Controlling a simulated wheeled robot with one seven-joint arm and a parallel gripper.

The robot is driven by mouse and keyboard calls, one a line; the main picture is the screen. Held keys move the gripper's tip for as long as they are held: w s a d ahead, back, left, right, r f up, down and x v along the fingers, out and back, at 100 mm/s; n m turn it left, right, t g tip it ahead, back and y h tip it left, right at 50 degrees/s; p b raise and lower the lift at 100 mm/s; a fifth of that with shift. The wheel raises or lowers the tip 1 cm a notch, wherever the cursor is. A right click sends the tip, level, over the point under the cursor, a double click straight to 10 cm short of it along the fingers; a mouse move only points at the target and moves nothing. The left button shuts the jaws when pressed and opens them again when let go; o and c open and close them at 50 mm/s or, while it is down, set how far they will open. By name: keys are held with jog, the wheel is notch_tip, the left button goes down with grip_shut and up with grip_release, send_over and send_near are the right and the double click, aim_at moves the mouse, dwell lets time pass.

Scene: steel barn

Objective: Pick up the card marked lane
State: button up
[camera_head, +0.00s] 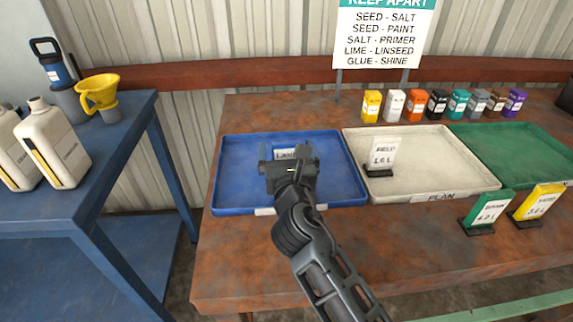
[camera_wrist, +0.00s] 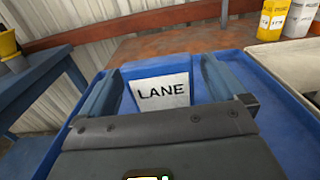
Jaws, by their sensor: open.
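The card marked LANE (camera_wrist: 163,92) has a white face with black lettering and blue along its top. It stands in the blue tray (camera_head: 345,180), and in the head view only part of the card (camera_head: 284,154) shows behind my gripper. My gripper (camera_head: 289,167) is open over the blue tray. In the wrist view my gripper's fingers (camera_wrist: 160,84) stand to either side of the card, with small gaps showing. The card's lower edge is hidden by the gripper body.
A cream tray (camera_head: 440,160) holds a white card (camera_head: 383,154). A green tray (camera_head: 520,150) lies farther right. Green (camera_head: 484,210) and yellow (camera_head: 538,203) cards stand at the front right. Several small coloured containers (camera_head: 437,103) line the back. A blue bench (camera_head: 130,120) is left.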

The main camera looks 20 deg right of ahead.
jog(key=shift+c, duration=0.5)
jog(key=c, duration=0.9)
jog(key=shift+c, duration=0.4)
jog(key=shift+r, duration=0.1)
